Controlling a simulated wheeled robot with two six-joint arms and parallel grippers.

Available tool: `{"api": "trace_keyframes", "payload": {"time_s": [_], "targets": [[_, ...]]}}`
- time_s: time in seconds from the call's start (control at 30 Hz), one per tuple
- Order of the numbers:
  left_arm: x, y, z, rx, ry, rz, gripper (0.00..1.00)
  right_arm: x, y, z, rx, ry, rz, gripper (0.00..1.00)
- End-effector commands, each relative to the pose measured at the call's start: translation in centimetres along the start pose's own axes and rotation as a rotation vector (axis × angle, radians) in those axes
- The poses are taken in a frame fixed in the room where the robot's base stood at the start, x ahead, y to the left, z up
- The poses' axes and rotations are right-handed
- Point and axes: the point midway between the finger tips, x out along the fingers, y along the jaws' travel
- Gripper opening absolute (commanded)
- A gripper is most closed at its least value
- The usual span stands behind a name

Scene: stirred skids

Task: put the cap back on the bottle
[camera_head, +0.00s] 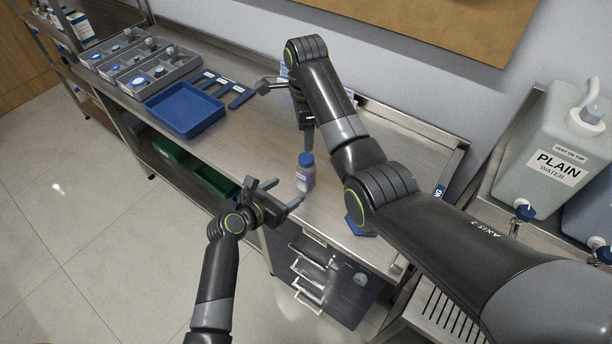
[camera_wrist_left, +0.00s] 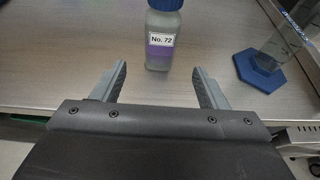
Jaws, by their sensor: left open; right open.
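The bottle (camera_head: 306,181) stands upright on the bench, with a purple band and a blue top (camera_head: 306,159) in the head view. Whether this top is a seated cap is unclear. In the left wrist view the bottle (camera_wrist_left: 160,48) carries a "No. 72" label, and its top is cut off by the picture edge. My left gripper (camera_head: 280,194) is open and empty at the bench's front edge, its fingers pointing toward the bottle, which stands beyond the fingertips. My right gripper (camera_head: 285,115) is open above the bench behind the bottle. No separate loose cap is clearly visible.
A clear cylinder on a blue hexagonal base (camera_wrist_left: 258,72) stands right of the bottle. A large water container (camera_head: 552,150) is at far right. Bare bench lies left of the bottle.

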Motion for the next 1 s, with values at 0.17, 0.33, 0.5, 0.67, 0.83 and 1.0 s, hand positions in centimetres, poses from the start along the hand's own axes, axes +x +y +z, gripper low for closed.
{"api": "trace_keyframes", "payload": {"time_s": [0.17,0.33,0.5,0.67,0.83,1.0], "targets": [[2.8,0.0,0.1,0.000,0.000,-0.002,0.67,0.0,0.0,0.0,0.000,0.000,0.000,0.54],[5.0,-0.1,0.1,-0.001,0.000,-0.002,0.67,0.0,0.0,0.0,0.000,0.000,0.000,0.54],[7.2,-0.1,0.1,-0.001,0.000,-0.003,0.67,0.0,0.0,0.0,0.000,0.000,0.000,0.54],[9.0,0.0,0.1,0.000,0.000,-0.001,0.67,0.0,0.0,0.0,0.000,0.000,0.000,0.54],[10.6,-0.1,0.1,0.000,-0.002,-0.003,0.67,0.0,0.0,0.0,0.000,0.000,0.000,0.54],[11.5,0.0,0.1,0.000,-0.001,-0.001,0.67,0.0,0.0,0.0,0.000,0.000,0.000,0.54]]}}
